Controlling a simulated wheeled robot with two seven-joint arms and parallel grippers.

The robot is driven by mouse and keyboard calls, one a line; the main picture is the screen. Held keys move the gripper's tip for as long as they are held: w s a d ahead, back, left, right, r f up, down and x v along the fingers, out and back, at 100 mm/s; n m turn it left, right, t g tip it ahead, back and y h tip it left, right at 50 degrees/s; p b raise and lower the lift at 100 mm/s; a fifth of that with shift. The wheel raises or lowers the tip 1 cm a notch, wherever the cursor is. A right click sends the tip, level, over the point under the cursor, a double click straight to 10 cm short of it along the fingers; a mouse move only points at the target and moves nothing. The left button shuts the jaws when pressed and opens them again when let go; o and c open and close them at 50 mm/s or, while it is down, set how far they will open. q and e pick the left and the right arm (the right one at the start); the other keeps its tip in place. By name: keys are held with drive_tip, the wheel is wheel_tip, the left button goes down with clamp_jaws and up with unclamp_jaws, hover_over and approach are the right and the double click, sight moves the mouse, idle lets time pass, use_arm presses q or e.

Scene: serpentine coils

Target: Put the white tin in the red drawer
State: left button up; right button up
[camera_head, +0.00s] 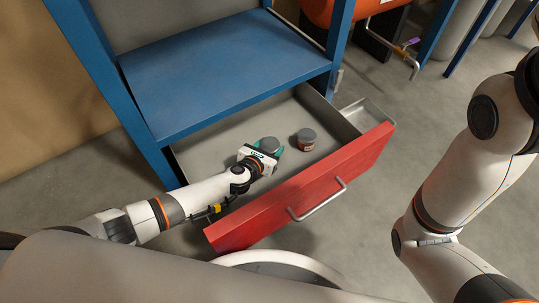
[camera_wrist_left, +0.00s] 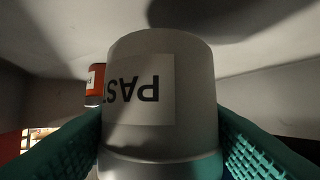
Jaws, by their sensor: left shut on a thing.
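The white tin (camera_head: 268,144) is inside the open red drawer (camera_head: 310,188), gripped by my left gripper (camera_head: 267,151). In the left wrist view the tin (camera_wrist_left: 185,70) looks pale grey in shadow, with a white label whose letters read upside down. The green fingers stand on both sides of it. I cannot tell whether its base touches the drawer floor. The drawer has a red front, a metal handle and grey inner walls. My right arm shows at the right, but its gripper is out of view.
A second tin (camera_head: 305,140) with an orange-red label stands in the drawer, right of the white tin; it also shows in the left wrist view (camera_wrist_left: 95,83). The blue bench shelf (camera_head: 220,75) overhangs the drawer's back. The drawer floor right of the second tin is clear.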

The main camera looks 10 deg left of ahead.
use_arm(q)
wheel_tip(320, 180, down, 2)
drive_tip(key=shift+f+b, duration=0.1)
drive_tip(key=shift+b, duration=0.55)
drive_tip(key=shift+f, duration=0.15)
drive_tip(key=shift+f, duration=0.25)
drive_tip(key=o, duration=1.1)
